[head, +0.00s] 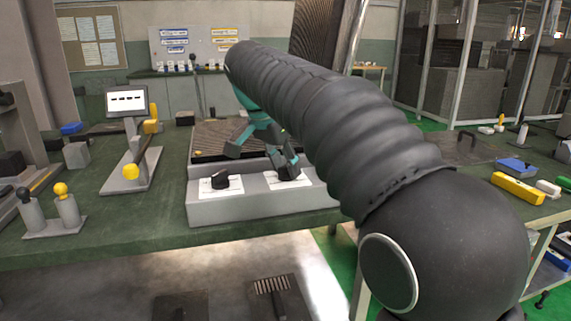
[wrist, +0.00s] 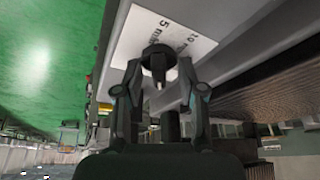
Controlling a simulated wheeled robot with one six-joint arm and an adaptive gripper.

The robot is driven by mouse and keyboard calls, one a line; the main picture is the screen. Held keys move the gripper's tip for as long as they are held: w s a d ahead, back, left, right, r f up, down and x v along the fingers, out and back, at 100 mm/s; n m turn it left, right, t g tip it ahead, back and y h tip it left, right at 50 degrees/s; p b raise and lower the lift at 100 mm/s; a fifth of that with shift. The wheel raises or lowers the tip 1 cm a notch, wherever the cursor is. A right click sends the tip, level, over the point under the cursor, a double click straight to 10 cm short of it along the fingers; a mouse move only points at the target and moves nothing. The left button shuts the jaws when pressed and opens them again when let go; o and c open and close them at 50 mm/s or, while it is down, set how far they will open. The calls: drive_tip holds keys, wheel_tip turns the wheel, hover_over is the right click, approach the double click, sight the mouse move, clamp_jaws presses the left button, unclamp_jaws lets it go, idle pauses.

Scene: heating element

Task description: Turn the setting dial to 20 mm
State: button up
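A grey heating unit (head: 245,208) with a dark ribbed top stands on the green bench. Its front carries two black dials on white label cards. The left dial (head: 220,180) is clear of my gripper. My gripper (head: 288,166) reaches down to the right dial, which it mostly hides there. In the wrist view the black dial (wrist: 158,58) sits between the two fingertips of my gripper (wrist: 160,68), with one close on each side. Whether they press on it cannot be told. Its label card (wrist: 185,38) shows "5 m" and "10 m", partly covered; a 20 mm mark is not readable.
Left of the unit stand a small display (head: 126,101), a grey fixture with yellow knobs (head: 131,171) and grey posts (head: 66,205). A yellow bar (head: 517,188) and a blue block (head: 516,167) lie at the right. My arm crosses the unit's right side.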

drive_tip(key=v, duration=1.2)
drive_tip(key=shift+w, duration=0.1)
drive_tip(key=shift+d, duration=0.2)
drive_tip(key=s+d+f+n+y, duration=0.1)
drive_tip(key=s+d+f+n, duration=0.3)
drive_tip(key=d, duration=0.3)
drive_tip(key=s+d+f+n+y, duration=0.1)
drive_tip(key=s+d+f, duration=0.3)
drive_tip(key=s+d, duration=0.15)
drive_tip(key=s+d+f+n+t, duration=0.1)
drive_tip(key=s+d+f+n, duration=0.1)
drive_tip(key=s+f, duration=0.5)
drive_tip(key=s+d+f+n+t+y, duration=0.1)
drive_tip(key=s+d+f, duration=0.4)
drive_tip(key=f, duration=0.8)
drive_tip(key=s, duration=0.3)
drive_tip(key=shift+d+f+n, duration=0.2)
drive_tip(key=shift+d+n, duration=0.1)
drive_tip(key=shift+n, duration=0.1)
